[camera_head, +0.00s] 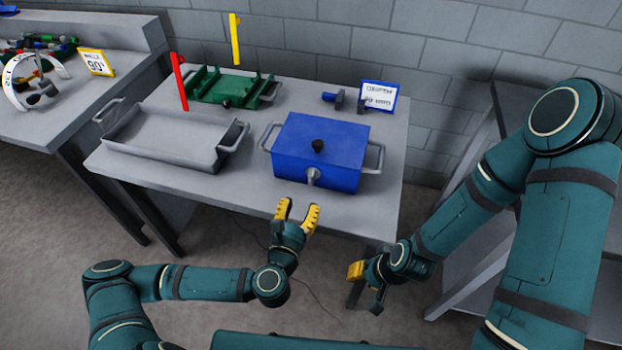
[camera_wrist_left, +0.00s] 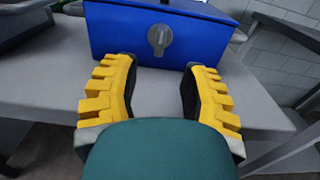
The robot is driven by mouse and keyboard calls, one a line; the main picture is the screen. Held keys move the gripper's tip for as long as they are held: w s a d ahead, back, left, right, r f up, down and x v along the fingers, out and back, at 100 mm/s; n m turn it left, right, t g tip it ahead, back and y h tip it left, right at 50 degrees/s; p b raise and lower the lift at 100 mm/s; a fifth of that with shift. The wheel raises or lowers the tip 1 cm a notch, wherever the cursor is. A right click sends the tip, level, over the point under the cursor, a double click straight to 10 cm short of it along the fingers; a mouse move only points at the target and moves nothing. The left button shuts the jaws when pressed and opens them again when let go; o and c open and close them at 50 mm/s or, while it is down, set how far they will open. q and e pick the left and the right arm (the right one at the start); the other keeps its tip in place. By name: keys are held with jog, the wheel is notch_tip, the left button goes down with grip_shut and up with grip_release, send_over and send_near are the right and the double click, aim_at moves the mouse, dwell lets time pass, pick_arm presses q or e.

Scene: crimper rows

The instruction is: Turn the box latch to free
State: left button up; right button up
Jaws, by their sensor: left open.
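In the left wrist view the latch (camera_wrist_left: 160,38) shows as a round plate with a lever on the blue box (camera_wrist_left: 205,43).
A grey open tray (camera_head: 165,140) stands left of the box, a green rack (camera_head: 225,90) behind it. Red (camera_head: 180,82) and yellow (camera_head: 235,40) posts rise there. A dark tool (camera_head: 338,98) and a sign (camera_head: 378,95) are behind the box. The table's front strip (camera_head: 245,197) is clear.

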aim_at(310, 181)
pick_arm(q)
jog(key=w, duration=0.3)
jog(key=w+d, duration=0.1)
jog(key=w, duration=0.5)
jog(key=shift+w+d+b, duration=0.3)
jog(key=shift+d, duration=0.1)
grip_shut()
